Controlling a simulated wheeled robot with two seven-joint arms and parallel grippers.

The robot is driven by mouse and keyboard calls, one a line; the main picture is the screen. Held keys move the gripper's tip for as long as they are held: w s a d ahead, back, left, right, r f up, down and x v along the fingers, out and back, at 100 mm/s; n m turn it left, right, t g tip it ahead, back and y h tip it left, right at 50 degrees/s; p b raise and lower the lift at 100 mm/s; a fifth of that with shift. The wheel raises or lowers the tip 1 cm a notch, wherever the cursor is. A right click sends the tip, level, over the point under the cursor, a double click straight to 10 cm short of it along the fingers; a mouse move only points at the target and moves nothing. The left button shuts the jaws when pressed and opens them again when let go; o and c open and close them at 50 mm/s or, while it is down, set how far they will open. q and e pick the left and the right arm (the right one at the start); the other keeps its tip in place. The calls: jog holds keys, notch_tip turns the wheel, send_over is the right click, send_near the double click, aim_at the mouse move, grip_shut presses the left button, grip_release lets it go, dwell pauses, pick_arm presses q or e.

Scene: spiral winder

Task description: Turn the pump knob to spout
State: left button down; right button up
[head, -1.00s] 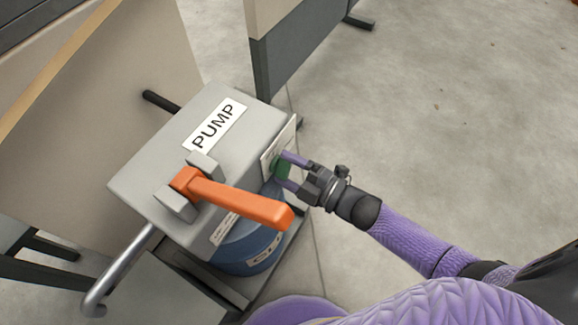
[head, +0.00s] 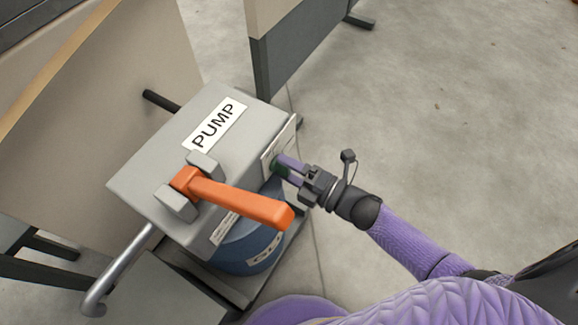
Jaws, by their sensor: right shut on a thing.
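The grey pump box (head: 160,165) with a "PUMP" label stands left of the middle in the head view. A dark green knob (head: 277,166) sits on its right side face, in front of a white plate (head: 283,141). My right gripper (head: 285,169) comes in from the right and is shut on the knob, its purple fingers partly covering it. The plate's markings are too oblique to read, so I cannot tell which setting the knob points to. My left gripper is not in view.
An orange lever (head: 235,203) sticks out over the pump's front, close to my right gripper. A silver spout pipe (head: 117,276) bends down at the left. A blue drum (head: 247,247) stands below the pump. The floor to the right is clear.

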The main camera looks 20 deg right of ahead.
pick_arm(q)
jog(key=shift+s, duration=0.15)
pick_arm(e)
jog(key=shift+f, duration=0.1)
jog(key=o, duration=0.9)
jog(key=shift+o, duration=1.1)
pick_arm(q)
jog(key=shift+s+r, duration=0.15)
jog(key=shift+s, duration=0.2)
pick_arm(e)
jog(key=shift+o, duration=0.2)
jog(key=shift+s, duration=0.1)
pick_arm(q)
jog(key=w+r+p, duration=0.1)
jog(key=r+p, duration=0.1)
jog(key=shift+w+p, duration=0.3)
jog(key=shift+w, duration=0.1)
pick_arm(e)
jog(key=v, duration=0.9)
jog(key=shift+s+d, duration=0.3)
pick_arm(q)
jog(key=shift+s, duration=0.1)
